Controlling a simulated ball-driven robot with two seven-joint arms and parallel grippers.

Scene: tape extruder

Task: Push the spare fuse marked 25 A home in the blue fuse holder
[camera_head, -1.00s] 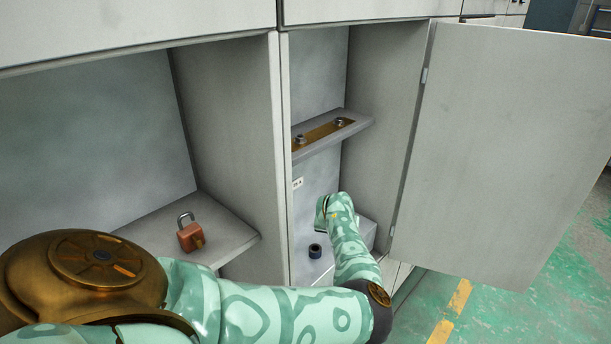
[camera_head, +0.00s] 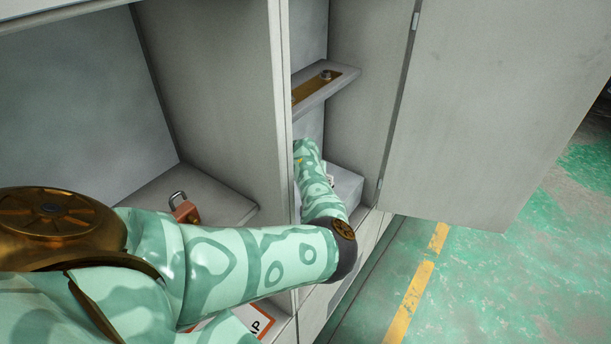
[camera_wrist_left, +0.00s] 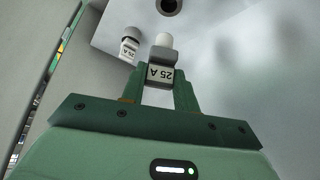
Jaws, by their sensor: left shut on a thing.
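In the left wrist view my left gripper (camera_wrist_left: 160,88) is shut on a fuse (camera_wrist_left: 161,73) with a grey body, a white rounded end and a label reading 25 A, upside down in the picture. The white end points away from the gripper, towards a dark round socket (camera_wrist_left: 169,6) at the top edge. The fuse is apart from that socket. The socket's colour is too dark to tell whether it is the blue fuse holder. In the head view my left forearm hides the gripper, the fuse and the holder. My right gripper is not in view.
A second part labelled 25 A (camera_wrist_left: 129,48) sits left of the held fuse. The cabinet's shelf (camera_head: 338,82) is above my arm, and its open door (camera_head: 490,110) is at right. A padlock (camera_head: 184,208) lies in the left compartment, partly behind my arm.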

